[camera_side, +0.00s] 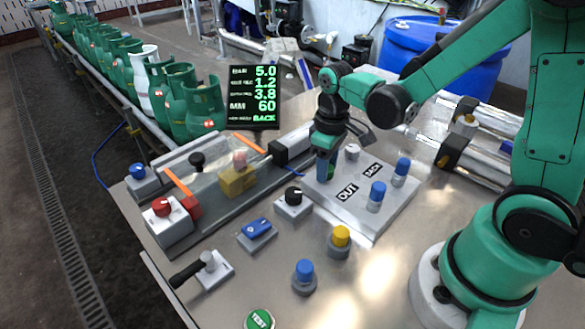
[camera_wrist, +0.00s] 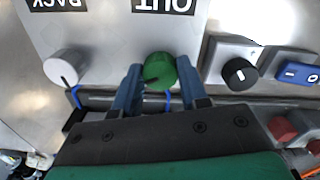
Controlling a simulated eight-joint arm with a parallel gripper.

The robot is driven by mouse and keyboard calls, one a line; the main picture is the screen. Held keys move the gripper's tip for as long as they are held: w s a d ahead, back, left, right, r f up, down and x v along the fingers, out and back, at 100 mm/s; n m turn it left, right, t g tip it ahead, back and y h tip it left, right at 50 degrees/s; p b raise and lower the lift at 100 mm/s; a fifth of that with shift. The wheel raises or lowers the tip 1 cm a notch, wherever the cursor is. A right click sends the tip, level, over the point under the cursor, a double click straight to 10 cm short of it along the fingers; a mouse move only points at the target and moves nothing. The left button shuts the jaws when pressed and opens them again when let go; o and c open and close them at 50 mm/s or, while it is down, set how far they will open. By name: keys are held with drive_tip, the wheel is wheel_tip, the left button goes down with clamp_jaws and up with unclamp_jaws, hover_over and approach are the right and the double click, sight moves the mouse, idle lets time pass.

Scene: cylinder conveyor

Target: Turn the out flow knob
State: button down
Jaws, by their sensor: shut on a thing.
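The green out flow knob (camera_wrist: 160,70) stands by the OUT label (camera_wrist: 165,5) and has a dark pointer line on its top. My gripper (camera_wrist: 161,80) has one blue finger on each side of it and is shut on it. In the side view my gripper (camera_side: 327,160) points down at the far left corner of the grey panel (camera_side: 335,205), mostly covering the green knob. The OUT label (camera_side: 347,193) also shows there.
A white knob (camera_wrist: 65,67) stands by the BACK label (camera_wrist: 63,3). A black knob (camera_wrist: 240,74) and a blue switch (camera_wrist: 297,72) are to the right. Blue-capped valves (camera_side: 376,195) stand on the panel.

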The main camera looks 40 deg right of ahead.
idle(0.5)
drive_tip(key=shift+c, duration=2.3)
unclamp_jaws()
drive_tip(key=shift+r, duration=0.1)
drive_tip(key=shift+r, duration=2.75)
drive_tip(key=s+a+r+m+t, duration=0.2)
drive_tip(key=a+r+t, duration=0.1)
drive_tip(key=t, duration=0.4)
drive_tip(key=shift+s+a+r+m, duration=0.25)
drive_tip(key=shift+s+r+m, duration=0.05)
drive_tip(key=shift+r, duration=0.35)
clamp_jaws()
